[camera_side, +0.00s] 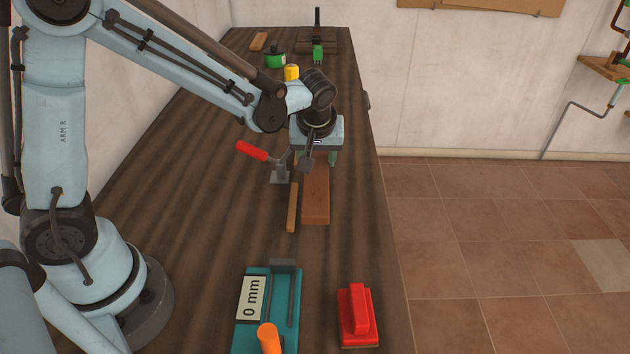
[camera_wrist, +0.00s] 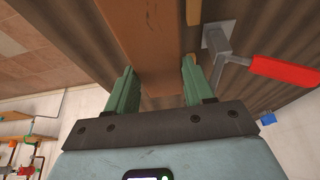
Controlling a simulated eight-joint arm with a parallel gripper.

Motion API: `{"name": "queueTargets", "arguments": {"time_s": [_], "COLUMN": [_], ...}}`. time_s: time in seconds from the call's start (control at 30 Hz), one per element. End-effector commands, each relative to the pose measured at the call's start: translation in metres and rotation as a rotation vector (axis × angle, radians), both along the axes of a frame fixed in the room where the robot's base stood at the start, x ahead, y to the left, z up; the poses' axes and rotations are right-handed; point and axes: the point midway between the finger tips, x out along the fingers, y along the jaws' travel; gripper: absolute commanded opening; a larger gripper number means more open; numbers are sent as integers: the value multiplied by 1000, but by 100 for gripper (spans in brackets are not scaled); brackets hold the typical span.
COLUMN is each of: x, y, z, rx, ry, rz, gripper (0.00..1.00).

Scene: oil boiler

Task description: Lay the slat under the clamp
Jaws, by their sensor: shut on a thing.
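The slat (camera_side: 316,200) is a flat brown wooden board lying lengthwise along the dark bench in the side view. My gripper (camera_side: 322,160) is over its far end. In the wrist view the slat (camera_wrist: 150,45) runs between my two green fingers (camera_wrist: 158,85), and they are shut on it. The clamp (camera_side: 280,174) stands just left of the slat, with a grey metal base and a red handle (camera_side: 252,151) pointing left. Its dark pad is beside my gripper, near the slat. I cannot tell whether the slat rests on the bench or whether the pad touches it.
A narrow wooden strip (camera_side: 292,208) lies along the slat's left side. A teal gauge (camera_side: 254,299) marked "0 mm" and a red block (camera_side: 357,315) are at the near end. Green and yellow items (camera_side: 291,72) stand at the far end. The bench's right edge is close.

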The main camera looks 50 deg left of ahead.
Motion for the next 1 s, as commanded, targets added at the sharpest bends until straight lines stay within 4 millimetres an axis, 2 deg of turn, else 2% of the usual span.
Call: {"name": "queueTargets", "arguments": {"time_s": [0.17,0.4,0.5,0.9,0.93,1.0], "x": [4,4,4,4,4,4], "y": [7,6,6,6,6,6], "z": [-8,-38,-44,-48,-48,-48], "rx": [0,0,0,0,0,0], "ry": [0,0,0,0,0,0], "rz": [0,-1,-1,0,0,0], "gripper": [13,13,13,13,54,65]}}
